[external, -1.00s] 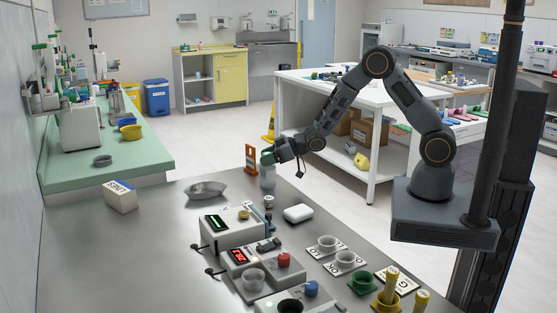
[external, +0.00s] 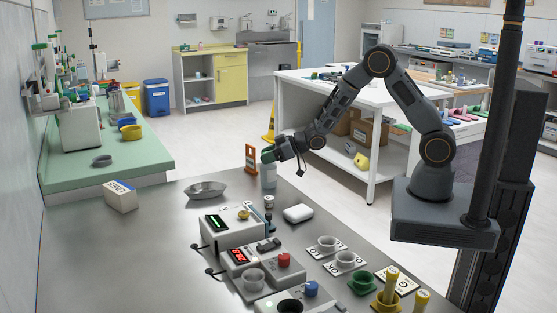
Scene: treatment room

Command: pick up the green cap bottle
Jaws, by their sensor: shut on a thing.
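The green cap bottle (external: 268,178) stands near the far edge of the grey metal table, with a pale, whitish body. My gripper (external: 270,156) reaches in from the right and is shut at the top of the bottle, around its green cap. The bottle looks upright. Whether its base touches the table or is slightly above it is too small to tell. The fingers partly hide the cap.
An orange-framed stand (external: 250,158) is close behind and left of the bottle. A metal dish (external: 205,190) lies to its left. A white rounded object (external: 298,213) and boxes with displays (external: 232,224) are nearer.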

